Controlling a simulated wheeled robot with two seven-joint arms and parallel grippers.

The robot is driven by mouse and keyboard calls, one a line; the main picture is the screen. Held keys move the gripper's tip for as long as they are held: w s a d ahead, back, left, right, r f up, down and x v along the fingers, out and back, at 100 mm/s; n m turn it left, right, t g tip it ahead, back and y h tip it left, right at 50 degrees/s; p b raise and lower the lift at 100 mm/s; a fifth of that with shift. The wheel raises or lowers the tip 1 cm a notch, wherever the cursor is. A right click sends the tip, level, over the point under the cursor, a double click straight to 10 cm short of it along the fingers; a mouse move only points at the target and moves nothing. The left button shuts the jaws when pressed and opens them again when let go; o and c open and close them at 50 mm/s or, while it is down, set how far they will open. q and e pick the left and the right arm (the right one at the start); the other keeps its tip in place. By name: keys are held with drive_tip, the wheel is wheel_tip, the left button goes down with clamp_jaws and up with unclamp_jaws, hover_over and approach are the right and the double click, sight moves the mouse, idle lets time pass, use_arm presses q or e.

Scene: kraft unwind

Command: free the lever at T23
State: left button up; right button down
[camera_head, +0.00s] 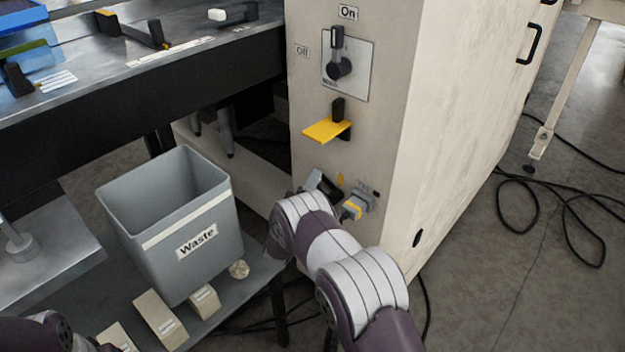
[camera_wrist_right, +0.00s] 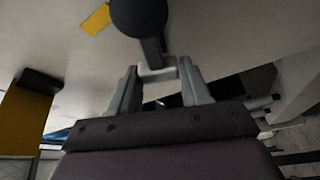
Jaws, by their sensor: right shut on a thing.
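In the head view my right arm reaches to the lower front of the cream cabinet and hides most of its gripper. A dark and grey part (camera_head: 322,182) shows just above the arm's end; I cannot tell how much of it is gripper. In the right wrist view my right gripper (camera_wrist_right: 160,77) has both fingertips against a pale piece (camera_wrist_right: 157,67). That piece is at the end of a dark stem with a round black knob (camera_wrist_right: 138,14), apparently the lever. No T23 label is readable. My left gripper is not clearly visible.
A yellow plate (camera_head: 322,130) sticks out above my right arm, below the On/Off switch (camera_head: 340,68). A grey connector (camera_head: 358,203) is close to the arm's right. A grey Waste bin (camera_head: 150,243) stands left. Cables (camera_head: 545,205) lie on the floor at right.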

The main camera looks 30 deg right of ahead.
drive_tip(key=shift+f+n, duration=0.2)
drive_tip(key=shift+n, duration=0.1)
drive_tip(key=c, duration=0.6)
unclamp_jaws()
drive_tip(key=shift+a, duration=0.1)
drive_tip(key=p+v, duration=0.2)
drive_tip(key=v, duration=1)
drive_tip(key=shift+s+a+p, duration=0.15)
drive_tip(key=shift+s+p, duration=0.15)
drive_tip(key=shift+p, duration=0.1)
